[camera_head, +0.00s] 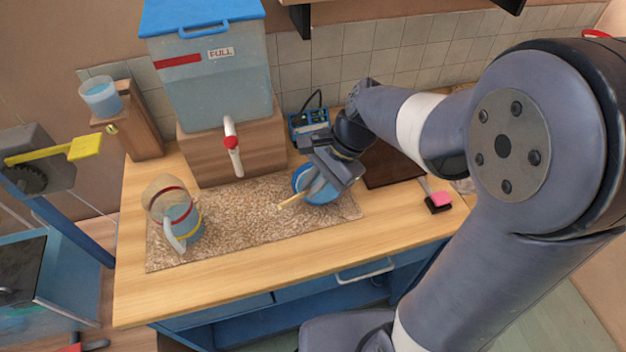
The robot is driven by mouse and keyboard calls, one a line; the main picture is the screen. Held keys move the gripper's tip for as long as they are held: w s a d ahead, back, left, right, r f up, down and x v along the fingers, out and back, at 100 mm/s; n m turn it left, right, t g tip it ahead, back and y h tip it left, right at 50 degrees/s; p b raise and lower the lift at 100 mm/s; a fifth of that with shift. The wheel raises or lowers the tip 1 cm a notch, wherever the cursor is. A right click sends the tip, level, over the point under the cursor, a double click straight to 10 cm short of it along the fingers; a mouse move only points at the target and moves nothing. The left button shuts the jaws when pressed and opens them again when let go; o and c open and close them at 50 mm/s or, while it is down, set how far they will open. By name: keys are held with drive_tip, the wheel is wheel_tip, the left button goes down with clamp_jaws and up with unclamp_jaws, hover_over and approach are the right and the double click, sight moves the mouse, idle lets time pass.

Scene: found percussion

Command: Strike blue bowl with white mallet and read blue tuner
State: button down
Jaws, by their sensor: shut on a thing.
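The blue bowl (300,178) sits on the speckled mat, partly hidden behind my gripper. My gripper (318,186) is over the bowl and shut on the mallet (290,201). A pale wooden stick of the mallet sticks out to the lower left. Its white head cannot be made out, and I cannot tell whether the mallet touches the bowl. The blue tuner (308,118) stands at the back of the counter, behind my gripper. Its small screen is too small to read.
The speckled mat (240,245) covers the counter's middle. A jug (178,215) stands on its left part. A blue-lidded water tank (212,85) on a wooden block has a tap over the mat. A dark board (392,167) and a pink-and-black item (438,201) lie right.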

wheel_tip(320, 180, down, 7)
drive_tip(key=w+g+y+b, duration=0.1)
drive_tip(key=b, duration=0.3)
wheel_tip(320, 180, up, 7)
drive_tip(key=p, duration=0.5)
drive_tip(key=shift+d+g+p, duration=0.3)
drive_tip(key=shift+d, duration=0.1)
idle(0.5)
